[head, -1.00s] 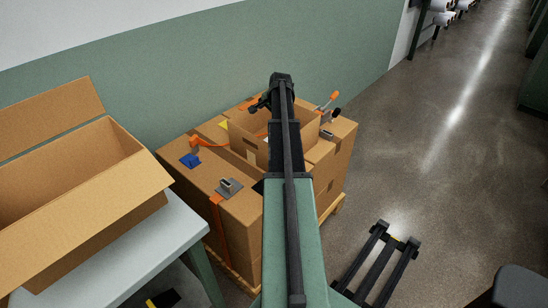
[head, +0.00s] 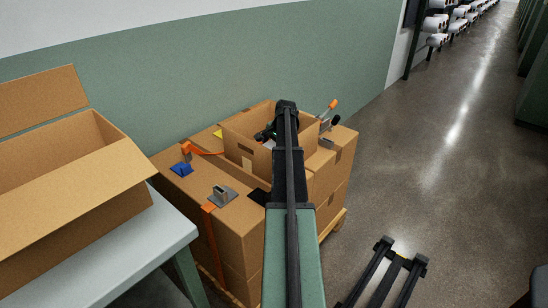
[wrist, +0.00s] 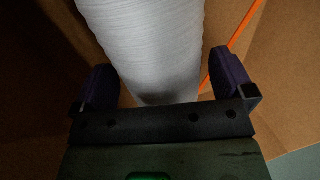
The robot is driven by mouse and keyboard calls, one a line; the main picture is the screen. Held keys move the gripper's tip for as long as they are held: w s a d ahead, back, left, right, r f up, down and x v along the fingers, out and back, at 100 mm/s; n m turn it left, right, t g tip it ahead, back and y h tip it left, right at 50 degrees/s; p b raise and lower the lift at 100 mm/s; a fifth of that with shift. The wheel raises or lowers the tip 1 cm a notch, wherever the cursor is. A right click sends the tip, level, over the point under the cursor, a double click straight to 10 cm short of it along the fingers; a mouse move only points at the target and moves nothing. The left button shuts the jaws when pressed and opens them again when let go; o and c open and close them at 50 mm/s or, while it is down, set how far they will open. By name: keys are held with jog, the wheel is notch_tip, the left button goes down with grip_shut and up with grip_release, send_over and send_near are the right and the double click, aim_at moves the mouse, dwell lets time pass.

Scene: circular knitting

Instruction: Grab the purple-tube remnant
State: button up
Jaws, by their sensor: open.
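A white, ridged, wound yarn package (wrist: 150,45) fills the middle of the wrist view. No purple tube shows on it, so I cannot tell whether it is the purple-tube remnant. My gripper (wrist: 163,74) is open, with one dark purple finger pad on each side of the white package. I cannot tell whether the pads touch it. In the head view my gripper (head: 267,136) is down at the open cardboard box (head: 240,143) on the stacked cartons. My arm hides part of this box, and its contents are mostly hidden.
Brown cardboard walls and an orange strip (wrist: 240,28) lie close around the package. On the cartons (head: 225,230) are a grey metal piece (head: 222,194), a blue piece (head: 181,170) and an orange-handled tool (head: 331,106). A larger open box (head: 80,200) stands left on a table.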

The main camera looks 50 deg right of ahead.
jog(key=shift+x, duration=1.05)
jog(key=shift+r, duration=0.25)
jog(key=c, duration=0.9)
notch_tip(320, 180, up, 20)
jog(key=p, duration=2)
